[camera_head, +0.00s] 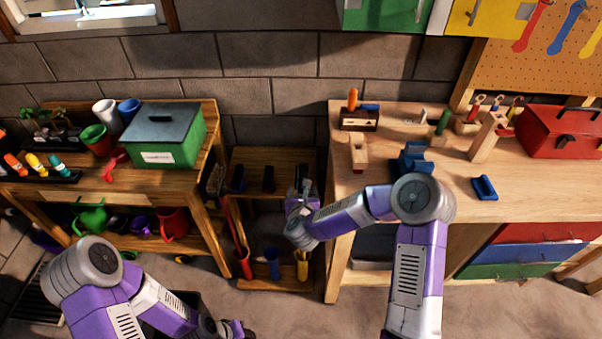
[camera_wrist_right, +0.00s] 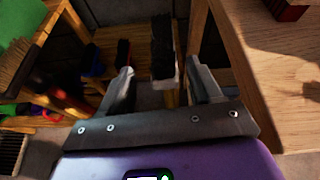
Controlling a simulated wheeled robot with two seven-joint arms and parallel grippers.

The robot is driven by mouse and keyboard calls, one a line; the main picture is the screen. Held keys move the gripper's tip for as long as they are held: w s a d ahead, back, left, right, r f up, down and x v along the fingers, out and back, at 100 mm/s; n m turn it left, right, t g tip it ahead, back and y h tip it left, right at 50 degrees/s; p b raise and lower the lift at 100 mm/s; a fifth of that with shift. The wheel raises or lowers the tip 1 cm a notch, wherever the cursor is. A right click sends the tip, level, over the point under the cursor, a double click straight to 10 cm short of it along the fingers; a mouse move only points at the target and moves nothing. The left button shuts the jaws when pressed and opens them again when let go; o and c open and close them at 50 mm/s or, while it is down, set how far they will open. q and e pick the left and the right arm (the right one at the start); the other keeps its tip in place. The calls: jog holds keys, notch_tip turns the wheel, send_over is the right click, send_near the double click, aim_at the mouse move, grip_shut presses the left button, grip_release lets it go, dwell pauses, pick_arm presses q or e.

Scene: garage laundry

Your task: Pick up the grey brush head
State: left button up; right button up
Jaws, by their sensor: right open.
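In the right wrist view, the grey brush head (camera_wrist_right: 165,83), topped with dark bristles, stands between the fingers of my right gripper (camera_wrist_right: 163,88). A finger is on each side of it, with a visible gap, and I cannot tell how deep it sits between them. My right gripper (camera_head: 303,193) is open over the right end of the small wooden rack in the head view, where it largely hides this brush head. My left gripper (camera_head: 240,329) is low at the bottom edge, far from the rack; its jaws are unclear.
Other dark brush heads (camera_head: 268,180) stand to the left in the rack (camera_head: 270,157). The workbench (camera_head: 400,205) is close on the right. A shelf with a green box (camera_head: 165,145) and cups stands left. Red, blue and yellow items stand in the rack's lower part.

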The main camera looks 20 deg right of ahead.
jog(key=shift+m, duration=0.5)
jog(key=x, duration=0.7)
jog(key=shift+w+d+r, duration=0.25)
jog(key=shift+w+d, duration=0.1)
jog(key=shift+w, duration=0.1)
jog(key=shift+r, duration=0.1)
jog(key=c, duration=1)
